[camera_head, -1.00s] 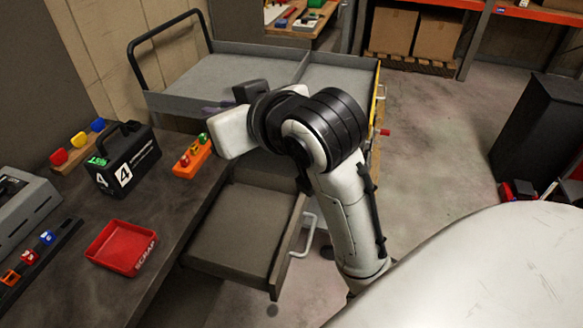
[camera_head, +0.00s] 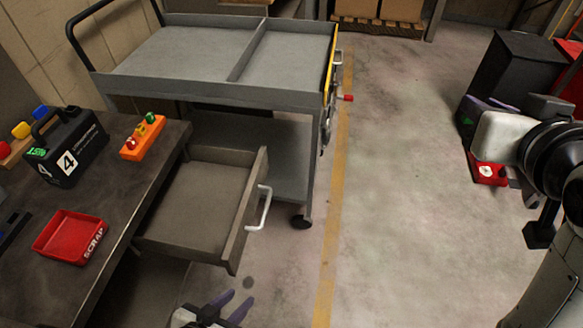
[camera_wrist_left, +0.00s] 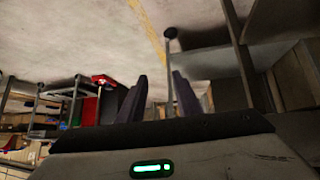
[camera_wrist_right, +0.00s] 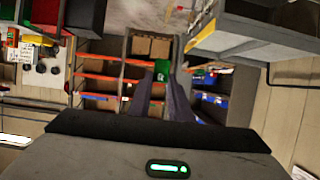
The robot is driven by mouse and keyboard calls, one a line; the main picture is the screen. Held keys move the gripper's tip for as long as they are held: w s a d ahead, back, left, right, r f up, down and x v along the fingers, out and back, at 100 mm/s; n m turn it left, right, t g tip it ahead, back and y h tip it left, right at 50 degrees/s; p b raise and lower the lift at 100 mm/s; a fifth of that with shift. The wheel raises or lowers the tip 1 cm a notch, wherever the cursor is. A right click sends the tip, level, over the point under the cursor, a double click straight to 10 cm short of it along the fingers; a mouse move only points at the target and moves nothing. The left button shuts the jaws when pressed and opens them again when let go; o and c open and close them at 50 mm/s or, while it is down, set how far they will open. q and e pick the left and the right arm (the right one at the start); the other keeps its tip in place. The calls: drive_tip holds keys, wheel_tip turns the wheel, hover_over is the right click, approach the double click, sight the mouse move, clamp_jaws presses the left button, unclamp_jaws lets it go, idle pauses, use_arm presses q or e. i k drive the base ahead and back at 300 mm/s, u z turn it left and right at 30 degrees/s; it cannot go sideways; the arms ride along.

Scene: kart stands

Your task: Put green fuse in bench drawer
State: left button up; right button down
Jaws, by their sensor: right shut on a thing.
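The bench drawer (camera_head: 190,205) is pulled out from under the dark bench and looks empty inside. My right gripper (camera_head: 480,106) is at the right of the head view, over the floor and well away from the drawer. In the right wrist view its fingers are close together around a small green thing (camera_wrist_right: 162,70), which seems to be the green fuse; its shape is hard to make out. My left gripper (camera_head: 228,305) is at the bottom of the head view, in front of the drawer, its fingers apart and empty in the left wrist view (camera_wrist_left: 160,95).
The bench top bears a red scrap tray (camera_head: 70,237), a black case marked 4 (camera_head: 75,145) and an orange block (camera_head: 142,138) with red, yellow and green pieces. A grey cart (camera_head: 170,55) stands behind the drawer. Open floor (camera_head: 400,190) lies right of the drawer.

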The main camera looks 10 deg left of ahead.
sight(204, 195)
drive_tip(key=z, duration=0.05)
drive_tip(key=k, duration=0.8)
drive_tip(key=u, duration=1.65)
drive_tip(key=i, duration=0.5)
